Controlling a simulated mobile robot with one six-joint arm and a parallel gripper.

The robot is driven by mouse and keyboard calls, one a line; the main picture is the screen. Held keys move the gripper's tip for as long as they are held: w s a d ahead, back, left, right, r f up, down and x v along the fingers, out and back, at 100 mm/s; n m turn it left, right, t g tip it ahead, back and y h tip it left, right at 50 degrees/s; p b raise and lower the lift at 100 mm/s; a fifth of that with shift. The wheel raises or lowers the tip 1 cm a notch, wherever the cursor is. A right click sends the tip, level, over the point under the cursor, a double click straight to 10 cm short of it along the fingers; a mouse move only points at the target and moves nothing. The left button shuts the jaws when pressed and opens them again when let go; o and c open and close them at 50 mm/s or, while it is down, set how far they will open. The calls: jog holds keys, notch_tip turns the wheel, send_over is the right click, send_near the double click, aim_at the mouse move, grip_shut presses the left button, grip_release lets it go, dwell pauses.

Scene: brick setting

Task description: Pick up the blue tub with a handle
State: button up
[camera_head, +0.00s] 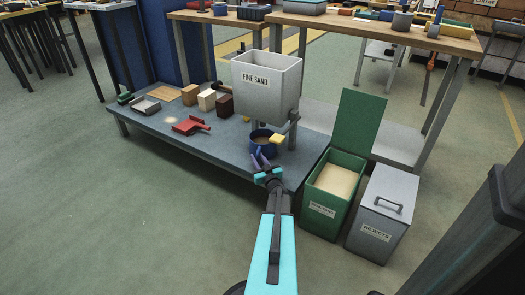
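A dark blue round tub (264,135) stands on the low grey-blue platform (180,135), below the grey hopper labelled "FINE SAND" (267,95). Its handle is not clearly visible; my gripper hides part of the tub's near side. A yellow piece (277,140) shows at the tub's right rim, and I cannot tell whether it belongs to the tub or the hopper's lever. My gripper (262,156) is at the near side of the tub, its purple-blue fingers apart. Contact with the tub cannot be told.
A red dustpan (191,125), several blocks (207,100) and a grey tray (146,106) lie left on the platform. An open green sand bin (321,209) and a lidded grey bin (371,222) stand at the right. The floor at the left is clear.

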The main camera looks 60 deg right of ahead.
aim_at(258, 154)
dwell(0.4)
grip_shut()
jog(key=shift+r, duration=0.15)
jog(key=shift+r+p, duration=0.4)
jog(key=shift+r, duration=0.15)
jog(key=r+p, duration=0.1)
jog(key=r, duration=0.1)
jog(key=shift+s+a+r+p, duration=0.15)
jog(key=shift+s+r+p, duration=0.05)
jog(key=shift+r+p, duration=0.15)
jog(key=p+v, duration=0.4)
jog(key=v, duration=1.3)
jog(key=shift+s+f, duration=0.25)
jog(key=shift+a, duration=0.1)
